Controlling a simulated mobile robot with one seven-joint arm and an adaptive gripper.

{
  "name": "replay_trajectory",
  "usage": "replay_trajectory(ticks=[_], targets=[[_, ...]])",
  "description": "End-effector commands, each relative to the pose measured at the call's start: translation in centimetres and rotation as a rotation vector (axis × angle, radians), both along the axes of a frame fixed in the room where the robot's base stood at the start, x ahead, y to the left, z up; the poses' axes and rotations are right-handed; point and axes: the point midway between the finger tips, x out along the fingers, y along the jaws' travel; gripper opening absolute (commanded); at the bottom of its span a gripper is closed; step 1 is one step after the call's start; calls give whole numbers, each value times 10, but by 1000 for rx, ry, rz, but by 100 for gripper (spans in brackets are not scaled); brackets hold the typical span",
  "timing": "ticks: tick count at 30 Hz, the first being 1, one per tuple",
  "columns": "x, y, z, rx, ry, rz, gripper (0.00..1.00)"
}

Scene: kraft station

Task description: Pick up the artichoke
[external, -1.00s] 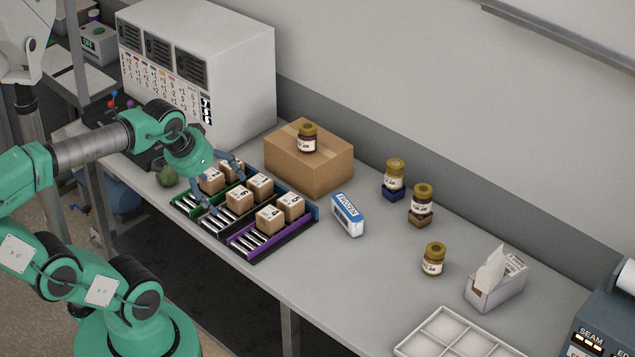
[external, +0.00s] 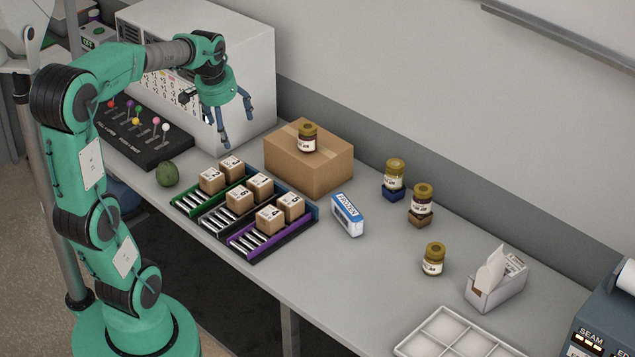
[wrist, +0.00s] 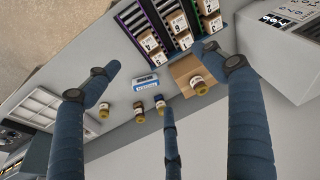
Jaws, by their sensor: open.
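The artichoke (external: 167,174) is a round green thing on the table's left part, beside the green-edged rack and in front of the lever panel. It does not show in the wrist view. My gripper (external: 236,118) has blue fingers and hangs raised above the table, up and to the right of the artichoke, in front of the large white cabinet. Its fingers are spread with nothing between them. In the wrist view the spread fingers (wrist: 160,85) frame the table from above.
Racks (external: 245,215) with several small boxes stand right of the artichoke. A cardboard box (external: 300,170) bears a jar. A frozen-food pack (external: 347,215), jars (external: 433,260) and a white tray (external: 450,335) stand further right. The lever panel (external: 140,135) and white cabinet (external: 255,65) stand behind.

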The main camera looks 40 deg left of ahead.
Motion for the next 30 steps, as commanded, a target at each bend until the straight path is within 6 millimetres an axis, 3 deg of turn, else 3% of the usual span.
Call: replay_trajectory(ticks=[6,15,23,30], targets=[[35,64,-21,-12,53,59,83],[66,158,-64,-36,118,135,83],[76,244,-116,-65,171,199,83],[68,323,-174,-98,216,258,83]])
